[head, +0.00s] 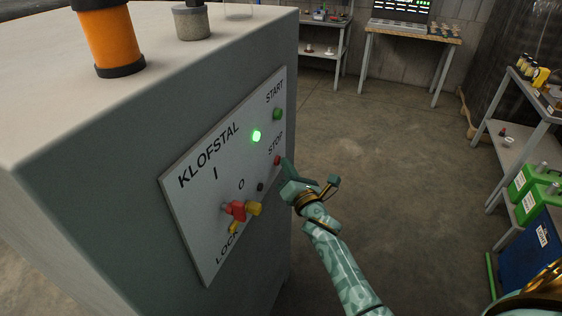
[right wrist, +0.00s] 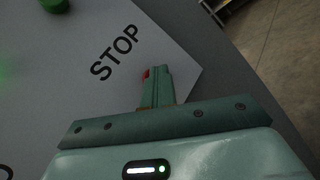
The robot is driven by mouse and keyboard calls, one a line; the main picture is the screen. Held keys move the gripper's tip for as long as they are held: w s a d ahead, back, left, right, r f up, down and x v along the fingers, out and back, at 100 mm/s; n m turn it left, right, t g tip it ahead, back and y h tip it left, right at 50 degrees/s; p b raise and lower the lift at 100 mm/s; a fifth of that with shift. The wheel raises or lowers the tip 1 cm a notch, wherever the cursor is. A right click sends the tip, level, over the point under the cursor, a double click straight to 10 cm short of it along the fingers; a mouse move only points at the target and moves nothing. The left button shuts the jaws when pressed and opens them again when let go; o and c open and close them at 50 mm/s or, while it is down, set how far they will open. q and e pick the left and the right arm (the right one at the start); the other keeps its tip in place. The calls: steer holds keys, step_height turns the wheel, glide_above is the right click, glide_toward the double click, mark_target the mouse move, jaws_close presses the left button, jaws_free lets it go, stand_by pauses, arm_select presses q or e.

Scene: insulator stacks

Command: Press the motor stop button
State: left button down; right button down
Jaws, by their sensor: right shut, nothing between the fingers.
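The red stop button (head: 277,160) sits under the STOP label on the white panel (head: 205,215) of the grey cabinet. My right gripper (head: 284,163) is shut and empty, its fingertips right beside the button. In the right wrist view the fingertips (right wrist: 156,72) overlap the red button (right wrist: 146,73), leaving only its edge showing; I cannot tell whether they touch it. A green start button (head: 277,114) is above, and a green lamp (head: 256,136) is lit. My left gripper is not in view.
A red and yellow rotary switch (head: 238,210) is low on the panel. An orange beacon (head: 107,38) and a grey cylinder (head: 191,22) stand on the cabinet top. A shelf (head: 505,150) with green cans is at the far right.

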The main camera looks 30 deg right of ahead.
steer(key=shift+s, duration=0.1)
steer(key=shift+s+d, duration=0.55)
steer(key=shift+s, duration=0.05)
steer(key=shift+s+d+p, duration=0.85)
steer(key=shift+s+d, duration=0.8)
steer(key=shift+s, duration=0.25)
